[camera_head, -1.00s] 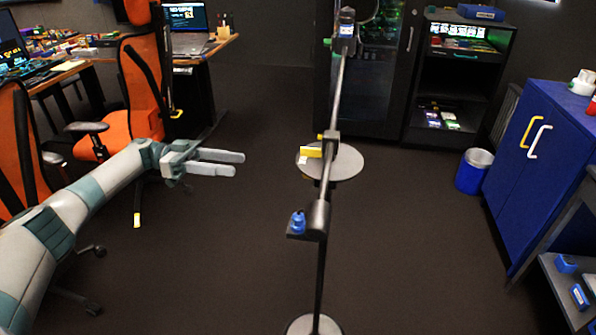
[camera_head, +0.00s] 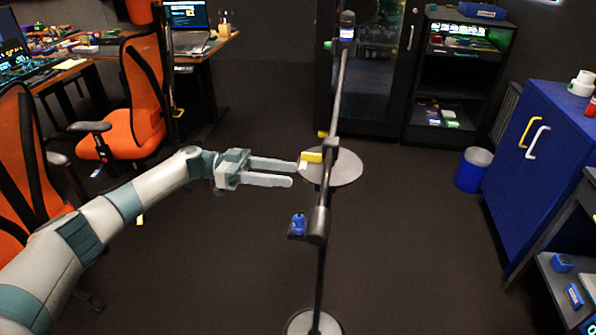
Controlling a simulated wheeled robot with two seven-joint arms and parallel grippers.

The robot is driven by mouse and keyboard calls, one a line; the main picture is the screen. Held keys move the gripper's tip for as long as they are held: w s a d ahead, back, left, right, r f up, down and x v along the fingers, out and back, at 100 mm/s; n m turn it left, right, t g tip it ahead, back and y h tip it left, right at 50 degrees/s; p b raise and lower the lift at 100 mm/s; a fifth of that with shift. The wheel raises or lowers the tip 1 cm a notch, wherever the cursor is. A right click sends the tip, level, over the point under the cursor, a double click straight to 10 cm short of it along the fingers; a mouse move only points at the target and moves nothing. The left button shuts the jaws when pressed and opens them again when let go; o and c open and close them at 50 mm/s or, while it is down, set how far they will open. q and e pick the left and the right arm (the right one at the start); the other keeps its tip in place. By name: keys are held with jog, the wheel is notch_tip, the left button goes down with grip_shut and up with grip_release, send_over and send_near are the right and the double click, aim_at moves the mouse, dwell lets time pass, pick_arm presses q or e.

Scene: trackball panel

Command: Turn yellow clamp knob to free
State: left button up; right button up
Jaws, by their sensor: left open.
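The yellow clamp knob (camera_head: 311,157) sticks out to the left from a dark clamp on the long rail (camera_head: 337,110). A small white piece shows just below the knob. My left gripper (camera_head: 294,173) is open, with its two fingers pointing right. Its fingertips are just left of the knob, and the upper fingertip is very close to it. I cannot tell whether they touch. Nothing shows between the fingers. My right gripper is not in view.
A blue knob (camera_head: 298,225) sits lower on the rail. Round grey bases (camera_head: 345,168) stand on the floor. Orange chairs (camera_head: 135,90) are at the left, and a blue cabinet (camera_head: 540,165) and blue bin (camera_head: 473,170) at the right. The floor between is clear.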

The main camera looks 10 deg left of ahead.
pick_arm(q)
jog(key=shift+d+p, duration=0.3)
jog(key=shift+d, duration=1.8)
jog(key=c, duration=1.1)
